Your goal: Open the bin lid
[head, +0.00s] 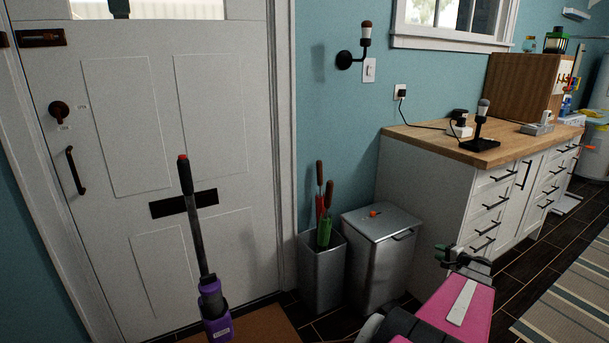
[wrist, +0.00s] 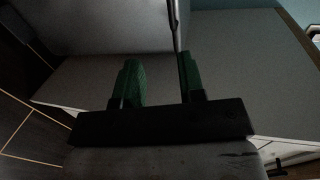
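The grey metal bin (head: 378,272) stands on the floor between an umbrella stand and the cabinet. Its lid (head: 372,226) lies flat and looks closed, with a small orange object on top. My gripper (head: 444,254) is to the right of the bin, apart from the handle in the head view. In the wrist view its green fingers (wrist: 160,85) are spread, with nothing gripped. A thin dark bar (wrist: 177,22) shows beyond the fingers, close to the right one; I cannot tell if it is the handle.
A grey stand (head: 321,272) with umbrellas is left of the bin. A white cabinet (head: 425,185) with a wooden top is behind and right. A purple stick-like appliance (head: 214,300) stands before the white door (head: 120,100). A striped rug (head: 570,305) lies at the right.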

